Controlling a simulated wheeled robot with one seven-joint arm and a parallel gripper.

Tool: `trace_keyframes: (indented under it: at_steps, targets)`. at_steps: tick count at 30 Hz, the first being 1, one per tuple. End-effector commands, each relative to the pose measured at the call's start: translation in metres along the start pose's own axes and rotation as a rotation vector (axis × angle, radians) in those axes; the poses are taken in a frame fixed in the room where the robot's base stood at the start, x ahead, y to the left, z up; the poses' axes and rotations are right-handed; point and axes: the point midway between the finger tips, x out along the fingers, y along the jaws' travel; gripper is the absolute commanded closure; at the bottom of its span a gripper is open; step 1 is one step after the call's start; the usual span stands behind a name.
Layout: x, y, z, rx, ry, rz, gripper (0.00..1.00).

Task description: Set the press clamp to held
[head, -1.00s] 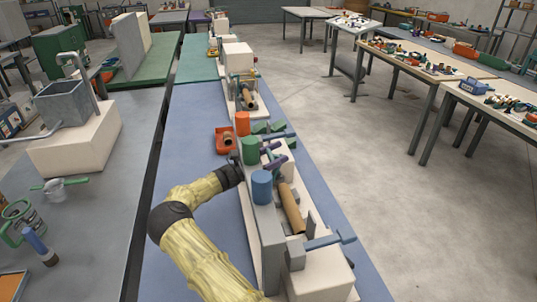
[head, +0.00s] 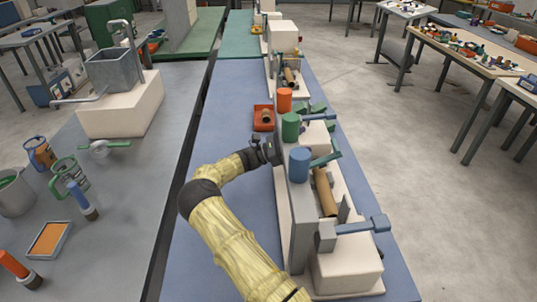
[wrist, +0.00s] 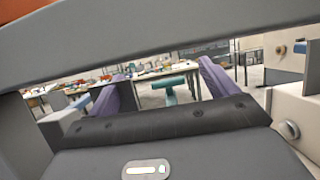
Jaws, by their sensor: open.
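The winder (head: 298,225) stands on the blue bench, with a grey upright plate along its left side. Behind the plate, a teal lever (head: 326,158), which I take for the press clamp, sticks out to the right beside the brown tube (head: 325,192). Its T-shaped teal handle (wrist: 170,83) shows in the wrist view. My gripper (head: 272,150) is at the left face of the plate, and its fingers are hidden in the head view. In the wrist view its two purple fingers (wrist: 215,76) are spread, with the handle seen beyond the gap. No contact is visible.
Blue (head: 300,162), green (head: 290,126) and orange (head: 284,100) cylinders stand along the plate. A grey beam (wrist: 180,25) crosses above my gripper.

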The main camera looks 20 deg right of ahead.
Motion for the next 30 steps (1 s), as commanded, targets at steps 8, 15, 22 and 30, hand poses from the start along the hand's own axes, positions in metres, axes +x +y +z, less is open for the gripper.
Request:
trace_keyframes:
  at_steps: [8,15,22,30]
  targets:
    - [-0.058,0.0,-0.003,0.001,0.001,0.004,0.15]
    - [-0.104,0.0,-0.003,0.0,0.001,0.003,0.15]
    - [-0.122,0.0,-0.002,-0.002,0.002,0.0,0.15]
    - [-0.122,-0.001,-0.001,-0.002,0.001,0.0,0.15]
